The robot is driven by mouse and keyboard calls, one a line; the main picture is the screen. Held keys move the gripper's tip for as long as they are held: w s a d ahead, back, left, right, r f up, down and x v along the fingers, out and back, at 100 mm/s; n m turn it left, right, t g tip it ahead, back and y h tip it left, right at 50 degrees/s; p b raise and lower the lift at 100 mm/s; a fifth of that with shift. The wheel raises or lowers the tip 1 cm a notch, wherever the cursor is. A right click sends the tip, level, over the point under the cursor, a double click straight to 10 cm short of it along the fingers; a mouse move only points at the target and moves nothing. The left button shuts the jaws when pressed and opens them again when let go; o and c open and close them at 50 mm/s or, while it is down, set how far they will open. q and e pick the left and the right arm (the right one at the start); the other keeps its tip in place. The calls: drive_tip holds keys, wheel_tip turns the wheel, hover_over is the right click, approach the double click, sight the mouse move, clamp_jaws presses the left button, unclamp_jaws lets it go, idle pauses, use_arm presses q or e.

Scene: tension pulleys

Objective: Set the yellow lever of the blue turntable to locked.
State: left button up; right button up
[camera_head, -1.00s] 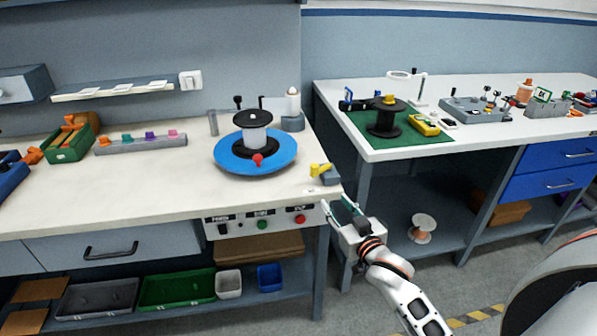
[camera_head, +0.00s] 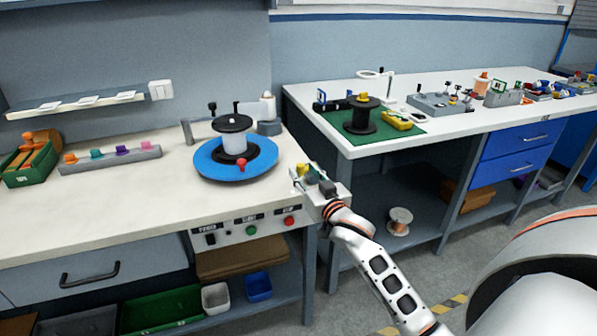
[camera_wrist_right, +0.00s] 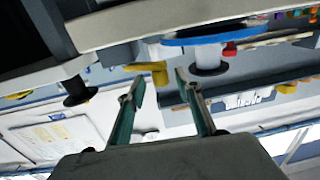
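The blue turntable (camera_head: 208,165) lies flat on the left bench and carries a black-and-white spool (camera_head: 234,140). A red knob (camera_head: 242,164) sits at its front. The yellow lever (camera_head: 301,169) is at the bench's front right corner, partly hidden by my right gripper (camera_head: 304,174). In the right wrist view, which is upside down, the yellow lever (camera_wrist_right: 150,68) shows just beyond and between the open fingertips (camera_wrist_right: 158,84), apart from them. The turntable's blue rim (camera_wrist_right: 215,38) is farther off. My right gripper is open and empty. My left gripper is not in view.
A front panel (camera_head: 250,229) with buttons is below the bench edge, close to my right arm. A grey block with colored pegs (camera_head: 112,159) is at the left. A second bench with a green mat (camera_head: 345,128) and black spool (camera_head: 362,115) stands right, beyond a gap.

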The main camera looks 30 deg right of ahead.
sight(302, 170)
drive_tip(key=w, duration=0.1)
drive_tip(key=w+b, duration=0.1)
drive_tip(key=shift+w+d+f, duration=0.15)
drive_tip(key=shift+w+d, duration=0.1)
drive_tip(key=shift+w, duration=0.3)
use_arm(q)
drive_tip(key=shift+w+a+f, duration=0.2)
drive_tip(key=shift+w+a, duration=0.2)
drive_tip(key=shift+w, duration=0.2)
use_arm(e)
clamp_jaws()
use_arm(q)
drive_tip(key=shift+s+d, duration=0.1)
use_arm(e)
drive_tip(key=shift+r, duration=0.2)
